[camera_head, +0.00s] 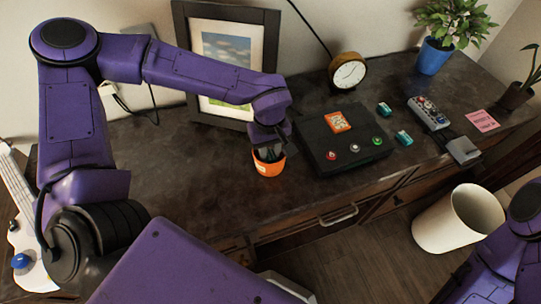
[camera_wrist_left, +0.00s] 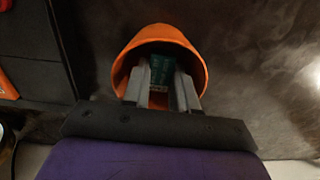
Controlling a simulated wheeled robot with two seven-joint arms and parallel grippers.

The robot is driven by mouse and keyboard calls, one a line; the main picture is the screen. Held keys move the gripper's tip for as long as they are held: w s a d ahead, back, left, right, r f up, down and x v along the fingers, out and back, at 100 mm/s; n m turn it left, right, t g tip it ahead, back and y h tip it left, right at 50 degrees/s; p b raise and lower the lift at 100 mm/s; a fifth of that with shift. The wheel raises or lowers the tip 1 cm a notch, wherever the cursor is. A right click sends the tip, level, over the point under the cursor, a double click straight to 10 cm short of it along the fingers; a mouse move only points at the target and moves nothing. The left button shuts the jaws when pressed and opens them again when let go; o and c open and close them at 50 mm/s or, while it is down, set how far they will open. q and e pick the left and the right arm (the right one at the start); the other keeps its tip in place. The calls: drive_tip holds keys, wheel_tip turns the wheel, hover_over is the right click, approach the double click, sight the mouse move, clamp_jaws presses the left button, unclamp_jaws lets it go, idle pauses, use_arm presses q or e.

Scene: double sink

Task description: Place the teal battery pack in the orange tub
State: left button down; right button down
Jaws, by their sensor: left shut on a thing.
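The orange tub (camera_head: 268,166) stands on the dark desk near its front edge, left of the black box. It also shows in the left wrist view (camera_wrist_left: 190,42), its mouth facing the camera. My left gripper (camera_head: 268,153) points down into the tub's mouth. In the left wrist view its grey fingers are shut on the teal battery pack (camera_wrist_left: 161,70), which sits between them within the tub's rim. Whether the pack touches the tub's bottom cannot be told. The pack is hidden in the head view. My right gripper is out of view.
The black box (camera_head: 320,155) with coloured buttons stands just right of the tub. Two small teal items (camera_head: 384,108) lie beyond it. A picture frame (camera_head: 182,45), a clock (camera_head: 347,72) and a plant pot (camera_head: 434,57) stand behind. A white bin (camera_head: 440,232) stands on the floor.

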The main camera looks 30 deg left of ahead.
sight(270, 154)
use_arm(q)
drive_tip(key=shift+f, duration=1.55)
drive_tip(key=shift+f, duration=0.15)
drive_tip(key=c, duration=1.2)
unclamp_jaws()
drive_tip(key=shift+o, duration=0.2)
wheel_tip(270, 154, up, 12)
drive_tip(key=shift+r+p, duration=0.2)
drive_tip(key=shift+p, duration=0.2)
